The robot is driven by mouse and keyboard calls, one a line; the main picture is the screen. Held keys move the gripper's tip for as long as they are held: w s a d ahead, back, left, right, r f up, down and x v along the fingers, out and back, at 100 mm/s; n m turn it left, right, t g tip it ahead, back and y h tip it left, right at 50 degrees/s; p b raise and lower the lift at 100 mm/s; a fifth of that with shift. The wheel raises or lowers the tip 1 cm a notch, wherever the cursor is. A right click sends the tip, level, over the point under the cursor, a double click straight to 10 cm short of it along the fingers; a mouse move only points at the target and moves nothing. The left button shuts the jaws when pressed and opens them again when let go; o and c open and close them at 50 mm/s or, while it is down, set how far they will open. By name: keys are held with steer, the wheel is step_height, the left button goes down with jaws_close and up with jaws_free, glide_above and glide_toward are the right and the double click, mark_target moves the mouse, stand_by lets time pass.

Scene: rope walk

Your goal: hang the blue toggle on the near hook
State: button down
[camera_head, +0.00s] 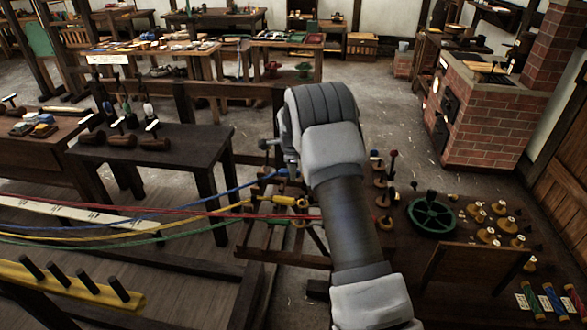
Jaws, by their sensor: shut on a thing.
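The blue rope (215,190) runs in from the left and rises to a small blue end, the blue toggle (283,172). My gripper (287,165) is mostly hidden behind my own arm; its tip is at this blue end and is shut on it. A yellow piece (284,200) at the end of the yellow rope (200,220) is just below, by the wooden frame (256,240). The near hook cannot be made out clearly; my arm covers part of the frame. I cannot tell whether the blue toggle touches a hook.
Red (180,210) and green (160,239) ropes run alongside at the left. A dark bench (200,140) with tools stands left of my arm. A table at right holds a green wheel (432,217) and several spools (487,235). A brick forge (490,120) stands behind.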

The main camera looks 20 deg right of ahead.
steer(key=shift+f+b, duration=1.55)
steer(key=shift+f, duration=0.35)
steer(key=shift+f+b, duration=0.25)
steer(key=shift+b, duration=0.15)
steer(key=c, duration=0.5)
jaws_free()
steer(key=shift+c, duration=0.2)
steer(key=shift+r+p, duration=1.85)
steer(key=shift+r, duration=2.15)
